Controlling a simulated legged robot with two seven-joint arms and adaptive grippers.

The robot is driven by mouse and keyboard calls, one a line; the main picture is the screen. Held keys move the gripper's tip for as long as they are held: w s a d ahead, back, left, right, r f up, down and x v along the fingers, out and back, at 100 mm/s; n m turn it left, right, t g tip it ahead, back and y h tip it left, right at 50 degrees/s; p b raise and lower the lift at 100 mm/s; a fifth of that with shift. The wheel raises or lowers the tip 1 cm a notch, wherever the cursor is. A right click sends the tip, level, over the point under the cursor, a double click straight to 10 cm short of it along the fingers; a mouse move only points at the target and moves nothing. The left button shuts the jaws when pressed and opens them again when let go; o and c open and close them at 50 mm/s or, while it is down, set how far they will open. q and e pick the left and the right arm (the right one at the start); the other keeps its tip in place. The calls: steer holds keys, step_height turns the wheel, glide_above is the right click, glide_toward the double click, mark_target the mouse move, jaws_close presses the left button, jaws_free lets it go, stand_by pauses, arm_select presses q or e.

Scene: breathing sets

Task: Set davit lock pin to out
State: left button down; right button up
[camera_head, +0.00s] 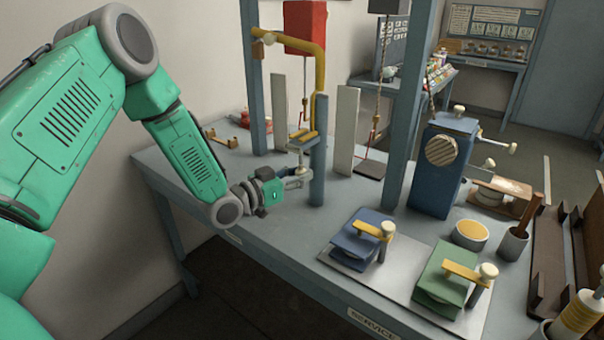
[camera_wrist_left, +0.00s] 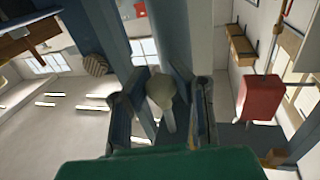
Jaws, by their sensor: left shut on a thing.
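The davit is a blue-grey post (camera_head: 319,165) with a yellow bent arm (camera_head: 320,62) above it, on the workbench. The lock pin shows in the left wrist view as a pale rounded knob (camera_wrist_left: 160,90) on a short stem, between my fingers. My left gripper (camera_head: 298,178) is at the left side of the post, low down, shut on the knob. Its two dark fingers (camera_wrist_left: 167,100) flank the knob in the wrist view. In the head view the gripper hides most of the pin, so how far it sits in the post cannot be told. My right gripper is not in view.
A red box (camera_head: 305,27) hangs behind the davit. Pale upright plates (camera_head: 347,130) and frame posts (camera_head: 398,110) stand close by. A blue cabinet (camera_head: 438,168), blue clamp (camera_head: 362,240) and green clamp (camera_head: 446,280) are to the right.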

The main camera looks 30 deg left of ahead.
arm_select(q)
steer(key=c, duration=1.3)
jaws_free()
steer(key=shift+a, duration=0.1)
steer(key=shift+s+a, duration=0.1)
steer(key=v, duration=1.1)
steer(key=shift+s, duration=0.35)
steer(key=shift+a, duration=0.1)
